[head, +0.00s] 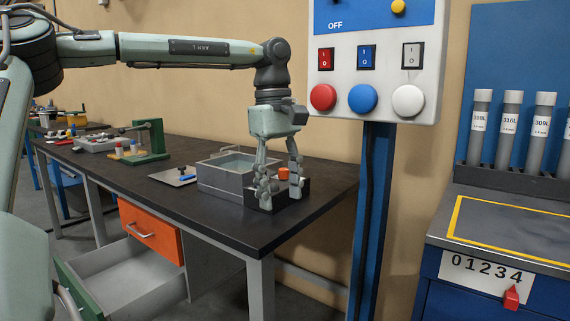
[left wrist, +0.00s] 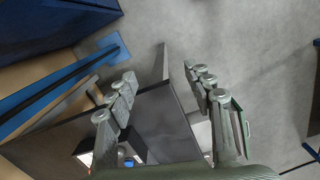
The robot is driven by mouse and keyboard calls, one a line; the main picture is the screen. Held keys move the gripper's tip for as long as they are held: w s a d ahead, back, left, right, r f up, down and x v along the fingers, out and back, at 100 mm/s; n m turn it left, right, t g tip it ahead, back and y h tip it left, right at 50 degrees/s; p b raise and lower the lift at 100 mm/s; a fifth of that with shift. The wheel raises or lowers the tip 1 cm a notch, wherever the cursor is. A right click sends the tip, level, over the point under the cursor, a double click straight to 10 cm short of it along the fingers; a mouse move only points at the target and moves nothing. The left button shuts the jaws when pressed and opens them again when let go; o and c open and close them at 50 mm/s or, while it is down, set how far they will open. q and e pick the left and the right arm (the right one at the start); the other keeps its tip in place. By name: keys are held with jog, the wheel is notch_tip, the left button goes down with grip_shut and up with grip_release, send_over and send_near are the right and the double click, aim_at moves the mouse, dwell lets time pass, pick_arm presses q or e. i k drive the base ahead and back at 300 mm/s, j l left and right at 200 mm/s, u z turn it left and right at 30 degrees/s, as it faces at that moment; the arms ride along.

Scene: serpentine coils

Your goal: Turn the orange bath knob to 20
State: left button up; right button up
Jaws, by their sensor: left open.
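The orange bath knob (head: 283,173) is a small orange cylinder at the right end of the grey metal bath (head: 221,181), above a black box (head: 306,187). The knob's scale and setting are too small to read. My left gripper (head: 281,194) points down over the right end of the bath with its two fingers spread. In the head view the knob appears between the fingers; I cannot tell if either finger touches it. In the left wrist view the open fingers (left wrist: 160,76) frame the dark table edge, and I cannot make out the knob. My right gripper is not in view.
The dark table (head: 277,225) has an open grey drawer (head: 130,275) below. A green stand (head: 152,140) is further left. A switch panel (head: 374,75) on a blue post (head: 373,200) stands right of the gripper. A blue cabinet (head: 475,290) is far right.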

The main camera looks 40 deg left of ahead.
aim_at(283, 172)
jog(key=i+j, duration=0.45)
jog(key=j, duration=0.15)
jog(key=i+j, duration=0.5)
